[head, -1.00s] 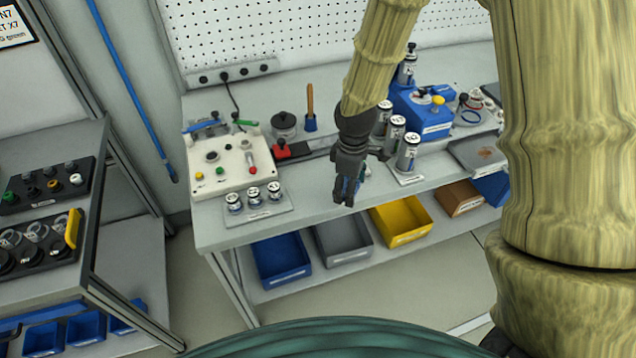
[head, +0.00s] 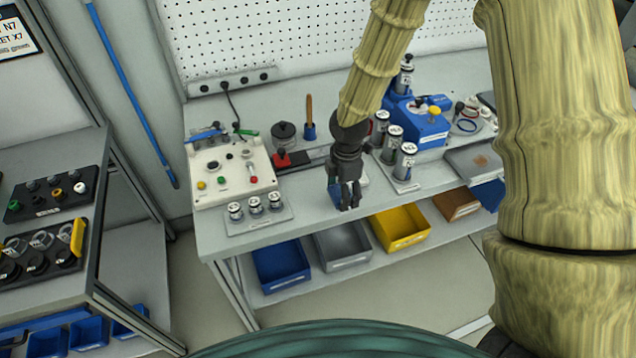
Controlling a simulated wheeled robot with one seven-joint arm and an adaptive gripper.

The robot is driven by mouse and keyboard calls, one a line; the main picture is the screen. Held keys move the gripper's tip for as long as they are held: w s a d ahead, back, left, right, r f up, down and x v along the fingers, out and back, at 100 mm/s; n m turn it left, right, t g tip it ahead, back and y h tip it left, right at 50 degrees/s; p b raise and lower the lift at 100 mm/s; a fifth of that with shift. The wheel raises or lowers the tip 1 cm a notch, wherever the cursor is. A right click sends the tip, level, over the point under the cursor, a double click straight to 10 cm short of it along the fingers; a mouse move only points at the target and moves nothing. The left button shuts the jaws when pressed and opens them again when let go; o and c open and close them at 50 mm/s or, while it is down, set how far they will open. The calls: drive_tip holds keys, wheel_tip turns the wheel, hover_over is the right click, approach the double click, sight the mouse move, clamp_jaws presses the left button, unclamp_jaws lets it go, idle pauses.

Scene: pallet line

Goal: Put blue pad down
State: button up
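My gripper (head: 348,204) points down over the front part of the workbench (head: 300,205), left of the rack of silver cylinders. Its dark fingers look close together, but the gap between them is not clear. A small patch of blue, likely the blue pad (head: 335,191), shows just left of the fingers. The fingers hide most of it. I cannot tell whether it is held between the fingers or rests on the bench behind them.
A white control box (head: 232,172) and a plate with small cylinders (head: 262,217) stand to the left. A rack (head: 402,180) of cylinders and a blue box (head: 420,128) stand to the right. Blue (head: 281,266), grey (head: 343,247) and yellow (head: 401,228) bins sit below the bench top.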

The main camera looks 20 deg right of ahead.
drive_tip(key=p, duration=0.3)
hover_over(318, 193)
drive_tip(key=shift+f, duration=0.4)
drive_tip(key=shift+f+p, duration=0.85)
drive_tip(key=shift+f, duration=0.9)
drive_tip(key=shift+f, duration=0.1)
drive_tip(key=o, duration=1.2)
drive_tip(key=shift+r, duration=0.2)
drive_tip(key=shift+r+b, duration=2.25)
drive_tip(key=shift+r, duration=3.65)
